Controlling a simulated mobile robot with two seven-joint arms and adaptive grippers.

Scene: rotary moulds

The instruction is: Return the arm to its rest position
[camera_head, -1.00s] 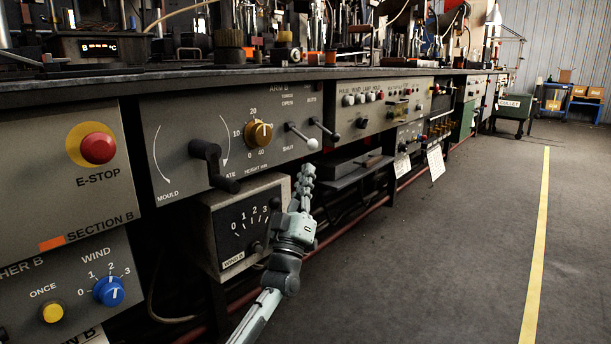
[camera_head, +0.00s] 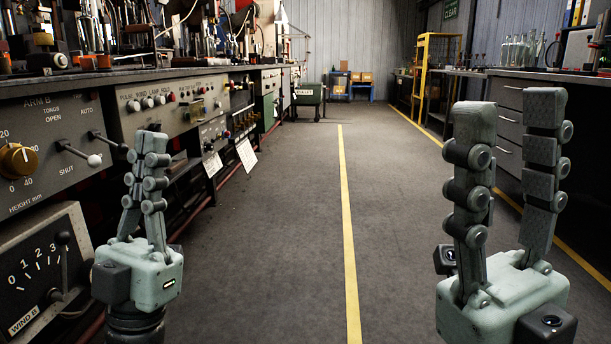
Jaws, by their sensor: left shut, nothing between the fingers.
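My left gripper (camera_head: 149,145) stands upright at the left, in front of the machine bench. Its fingers are together with nothing between them, and it is apart from the bench controls. My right gripper (camera_head: 511,112) stands upright at the right, close to the camera. Its two fingers are apart, with a gap between them and nothing in it.
The bench panel (camera_head: 40,135) runs along the left, with an orange dial (camera_head: 18,160) and a lever with a white knob (camera_head: 93,160). The floor (camera_head: 270,240) between the benches is clear. Cabinets (camera_head: 508,125) and a yellow frame (camera_head: 420,75) stand at the right.

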